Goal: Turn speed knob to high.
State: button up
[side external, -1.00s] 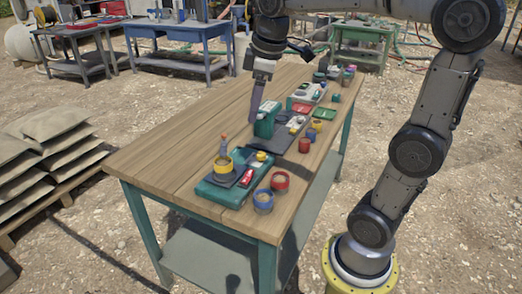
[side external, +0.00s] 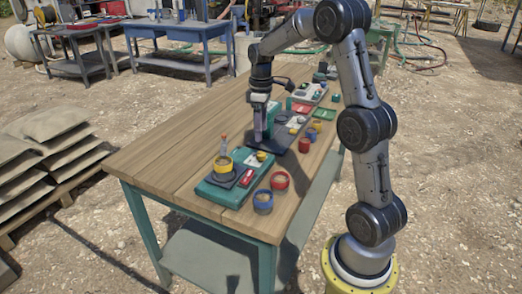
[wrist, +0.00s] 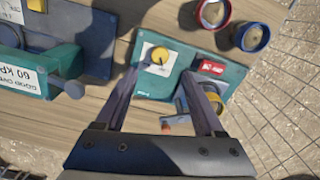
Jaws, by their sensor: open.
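The teal mixer-like unit (side external: 218,193) sits near the front end of the wooden table. A yellow knob (wrist: 159,55) on a white dial plate is on this unit in the wrist view; it is small in the side view (side external: 261,156). The knob appears ahead of and between my finger tips, apart from them. A red labelled switch (wrist: 212,67) is to its right. My gripper (wrist: 161,74) is open and empty, pointing down. In the side view my gripper (side external: 258,140) is above the table, behind the knob, beside a teal box. The dial lettering is too small to read.
A teal box with a white label (wrist: 25,78) stands at left in the wrist view. Red (side external: 279,180) and blue (side external: 263,201) cups stand beside the unit. A yellow-ringed cup (side external: 223,164) sits on it. The table's left side is clear.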

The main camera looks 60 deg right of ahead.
aim_at(261, 153)
notch_tip(261, 153, down, 8)
jog(key=shift+f, duration=0.15)
dwell(0.3)
grip_shut()
